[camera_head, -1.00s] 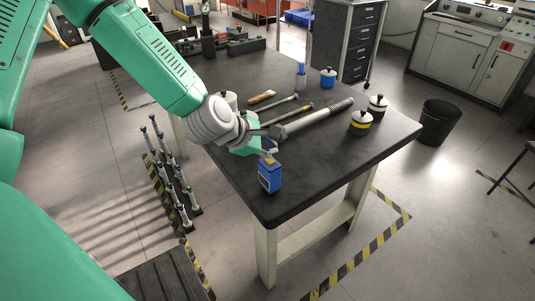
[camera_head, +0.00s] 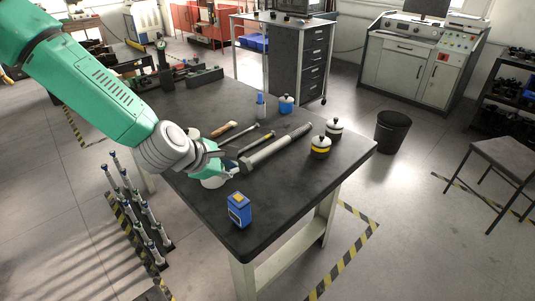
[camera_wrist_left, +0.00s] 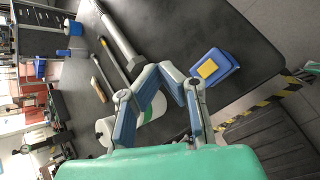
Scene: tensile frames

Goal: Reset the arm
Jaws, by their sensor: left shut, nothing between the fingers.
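My left arm comes in from the upper left in the head view. Its gripper (camera_head: 229,170) is over the near left part of the dark workbench (camera_head: 285,195). The fingers are shut and empty; they also show in the left wrist view (camera_wrist_left: 165,72). A white container (camera_head: 214,182) is partly hidden behind my gripper. A blue box with a yellow patch (camera_head: 239,210) stands on the bench, apart from my gripper, nearer the front corner. It also shows to the right of the fingers in the wrist view (camera_wrist_left: 214,68). My right gripper is not in view.
A large bolt-like steel bar (camera_head: 275,148), a brush (camera_head: 223,129), and yellow-banded (camera_head: 320,147), white-banded (camera_head: 334,129) and blue (camera_head: 286,104) containers are on the bench. A black bin (camera_head: 392,131) stands to the right. The bench's front right is clear.

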